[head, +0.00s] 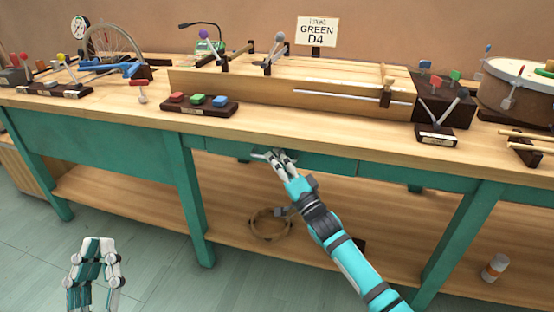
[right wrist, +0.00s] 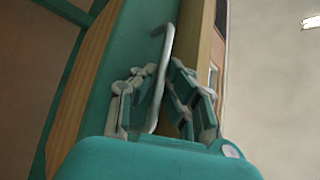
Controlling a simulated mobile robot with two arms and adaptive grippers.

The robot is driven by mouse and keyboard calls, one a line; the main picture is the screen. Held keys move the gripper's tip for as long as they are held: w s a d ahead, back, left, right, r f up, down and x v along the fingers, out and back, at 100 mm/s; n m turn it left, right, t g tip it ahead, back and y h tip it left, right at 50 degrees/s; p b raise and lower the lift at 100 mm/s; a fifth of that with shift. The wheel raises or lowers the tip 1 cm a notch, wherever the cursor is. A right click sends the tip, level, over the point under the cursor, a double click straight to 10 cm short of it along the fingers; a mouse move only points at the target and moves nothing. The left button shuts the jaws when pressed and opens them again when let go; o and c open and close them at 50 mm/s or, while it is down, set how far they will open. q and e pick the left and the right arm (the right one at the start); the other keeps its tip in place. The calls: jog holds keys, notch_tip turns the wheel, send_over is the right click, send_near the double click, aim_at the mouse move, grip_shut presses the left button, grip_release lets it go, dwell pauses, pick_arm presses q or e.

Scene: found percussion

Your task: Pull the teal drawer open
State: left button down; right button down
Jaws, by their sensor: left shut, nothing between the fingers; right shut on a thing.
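The teal drawer (head: 320,161) sits under the front edge of the wooden bench top, and its front looks flush with the teal apron. Its metal bar handle (right wrist: 163,75) shows in the right wrist view, between the fingers. My right gripper (head: 273,155) is at the drawer front in the head view, shut on the handle; it also shows in the right wrist view (right wrist: 165,95). The fingers hide part of the handle. My left gripper (head: 97,245) is shut and empty, low at the left over the floor, well away from the drawer.
On the bench top (head: 300,125) stand a block with coloured buttons (head: 199,104), a long wooden box (head: 300,92) and a drum (head: 520,85). Teal legs (head: 188,195) flank the drawer area.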

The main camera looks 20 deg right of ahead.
pick_arm(q)
jog(key=shift+w, duration=0.1)
pick_arm(e)
jog(key=shift+f, duration=0.15)
